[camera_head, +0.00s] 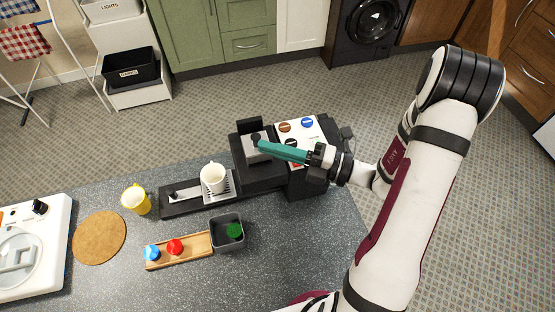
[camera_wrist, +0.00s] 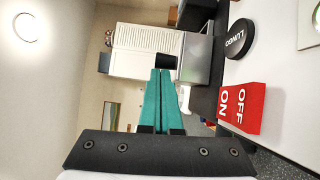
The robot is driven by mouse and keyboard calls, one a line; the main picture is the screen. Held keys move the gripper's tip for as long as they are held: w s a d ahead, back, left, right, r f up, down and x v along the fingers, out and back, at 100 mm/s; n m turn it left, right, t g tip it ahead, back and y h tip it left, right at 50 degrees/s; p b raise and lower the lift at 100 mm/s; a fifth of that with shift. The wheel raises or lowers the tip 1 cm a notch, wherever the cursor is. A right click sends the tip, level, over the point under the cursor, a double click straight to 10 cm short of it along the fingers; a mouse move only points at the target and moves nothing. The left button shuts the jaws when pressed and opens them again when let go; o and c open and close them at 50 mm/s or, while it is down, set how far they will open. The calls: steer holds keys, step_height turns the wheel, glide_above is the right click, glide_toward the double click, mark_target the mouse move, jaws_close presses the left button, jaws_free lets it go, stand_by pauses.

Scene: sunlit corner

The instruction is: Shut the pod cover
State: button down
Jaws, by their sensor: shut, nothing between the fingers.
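The black coffee machine (camera_head: 265,178) stands on the counter. A silver plate (camera_head: 250,152), which looks like the pod cover, is on its top left part, with a dark upright piece (camera_head: 249,126) behind it. I cannot tell for sure how far the cover is open. My gripper (camera_head: 259,145) has its teal fingers together, with nothing between them, and its tips are at the silver plate. In the wrist view the fingertips (camera_wrist: 161,72) are close to a black knob (camera_wrist: 167,61) beside a silver panel (camera_wrist: 196,58); contact is unclear.
A white mug (camera_head: 213,179) stands on the machine's drip tray (camera_head: 183,207). A yellow mug (camera_head: 136,199), a cork mat (camera_head: 99,238), a wooden pod tray (camera_head: 193,251) and a grey bin (camera_head: 228,247) with a green pod are nearby. A red ON/OFF switch (camera_wrist: 242,106) is close to the fingers.

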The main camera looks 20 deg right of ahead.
steer(key=s+a+v, duration=0.2)
steer(key=v, duration=1.1)
steer(key=w+d+n+g+y, duration=0.25)
steer(key=w+n+g, duration=0.35)
steer(key=g, duration=0.4)
steer(key=shift+y, duration=0.25)
steer(key=a, duration=0.9)
steer(key=shift+a+r, duration=0.1)
steer(key=w, duration=0.1)
steer(key=w+a, duration=0.1)
steer(key=w, duration=0.1)
steer(key=shift+a+r+t, duration=0.1)
steer(key=shift+a+t, duration=0.1)
steer(key=shift+t, duration=0.2)
steer(key=shift+w+a, duration=0.1)
steer(key=shift+w, duration=0.35)
